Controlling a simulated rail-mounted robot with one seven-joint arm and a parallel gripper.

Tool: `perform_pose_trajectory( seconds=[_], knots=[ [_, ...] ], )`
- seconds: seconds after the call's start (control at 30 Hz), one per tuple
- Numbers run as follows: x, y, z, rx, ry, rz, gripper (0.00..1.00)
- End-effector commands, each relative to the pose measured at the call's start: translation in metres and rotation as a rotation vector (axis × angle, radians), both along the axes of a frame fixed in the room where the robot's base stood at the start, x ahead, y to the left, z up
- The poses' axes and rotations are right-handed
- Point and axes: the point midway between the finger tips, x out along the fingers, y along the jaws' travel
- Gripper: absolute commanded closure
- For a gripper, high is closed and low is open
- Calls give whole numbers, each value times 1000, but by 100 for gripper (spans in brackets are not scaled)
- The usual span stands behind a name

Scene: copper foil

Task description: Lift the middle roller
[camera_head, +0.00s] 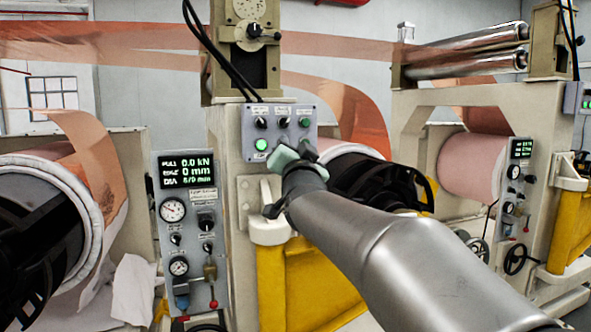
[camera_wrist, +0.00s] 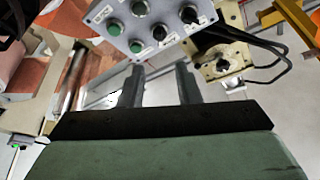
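A grey control panel (camera_head: 252,117) is fixed to the middle beige post, with black rotary knobs and green buttons; one green button (camera_head: 261,144) at its lower left is lit. My gripper (camera_head: 288,152) is in front of the panel's lower part and hides some of it. In the wrist view, the two fingers (camera_wrist: 160,66) are apart with nothing between them. The panel (camera_wrist: 172,44) lies beyond their tips, with several green buttons and black knobs. Whether the fingers touch it cannot be told. Polished metal rollers (camera_head: 465,50) sit at upper right; which roller is the middle one is unclear.
A gauge panel (camera_head: 187,250) with a lit display stands left of the post. Large foil rolls lie at left (camera_head: 75,185) and right (camera_head: 473,167). Copper foil (camera_head: 130,42) stretches overhead. Yellow guards (camera_head: 315,290) and black cables (camera_head: 205,45) are near my arm.

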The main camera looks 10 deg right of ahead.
Motion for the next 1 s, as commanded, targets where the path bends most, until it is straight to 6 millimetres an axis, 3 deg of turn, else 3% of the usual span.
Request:
perform_pose_trajectory(
  seconds=[0.1,0.3,0.77,0.87,0.97,1.0],
  knots=[
    [-22,2,-9,0,-1,0,70],
    [-42,3,-15,0,0,0,70],
    [-45,5,-22,-9,31,5,70],
    [-46,10,-51,-50,165,22,70],
    [-58,16,-106,-126,401,56,70],
    [-68,18,-133,-161,514,76,70]
  ],
)
